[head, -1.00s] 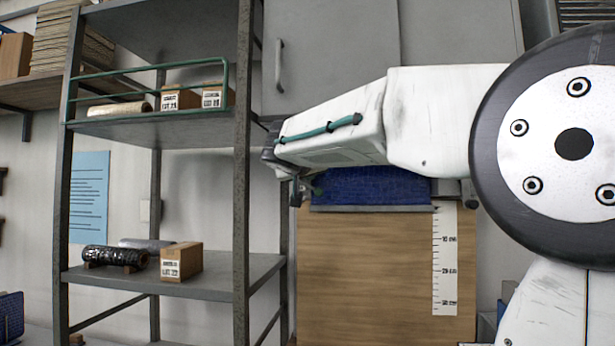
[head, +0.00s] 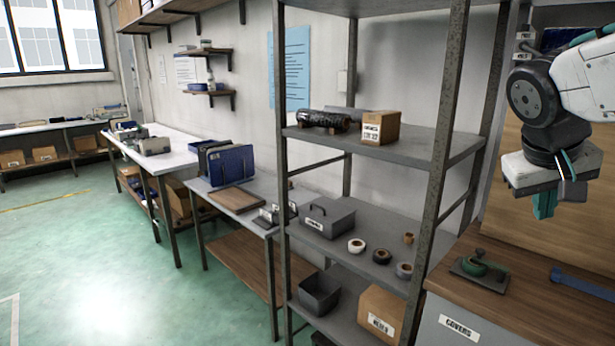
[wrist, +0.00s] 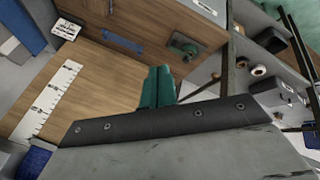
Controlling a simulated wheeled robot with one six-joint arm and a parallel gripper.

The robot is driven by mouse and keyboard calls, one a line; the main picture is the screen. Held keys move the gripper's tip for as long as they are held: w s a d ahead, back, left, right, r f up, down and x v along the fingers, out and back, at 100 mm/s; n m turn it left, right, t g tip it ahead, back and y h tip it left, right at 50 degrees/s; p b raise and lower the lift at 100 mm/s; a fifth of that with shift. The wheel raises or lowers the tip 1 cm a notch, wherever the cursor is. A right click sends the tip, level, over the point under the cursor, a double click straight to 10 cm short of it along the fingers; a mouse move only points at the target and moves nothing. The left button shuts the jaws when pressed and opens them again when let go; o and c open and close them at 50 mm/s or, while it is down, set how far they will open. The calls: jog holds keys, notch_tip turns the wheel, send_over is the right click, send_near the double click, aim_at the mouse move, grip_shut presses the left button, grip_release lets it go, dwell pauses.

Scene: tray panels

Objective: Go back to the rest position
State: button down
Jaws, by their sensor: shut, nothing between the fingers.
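My gripper (head: 544,206) hangs at the right of the head view, above a wooden worktop. Its two teal fingers point down, are pressed together and hold nothing. In the wrist view the closed fingers (wrist: 158,86) show at the middle, in front of a wooden board (wrist: 105,85). The gripper is clear of the worktop and touches nothing that I can see.
A metal shelf rack (head: 438,165) stands left of my gripper. A green-handled tool (head: 480,267) and a blue strip (head: 583,284) lie on the worktop (head: 520,292) below. Tape rolls and a grey box (head: 327,217) sit on the rack. Open floor (head: 120,260) is at left.

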jog(key=s+a+f+n+g+y, duration=0.1)
jog(key=s+a+f+y, duration=0.1)
jog(key=s+a+f, duration=0.3)
jog(key=s+a+f+n+y, duration=0.1)
jog(key=s+a+f+y, duration=0.2)
jog(key=s+a+f, duration=0.3)
jog(key=s, duration=0.5)
jog(key=shift+s+g, duration=0.4)
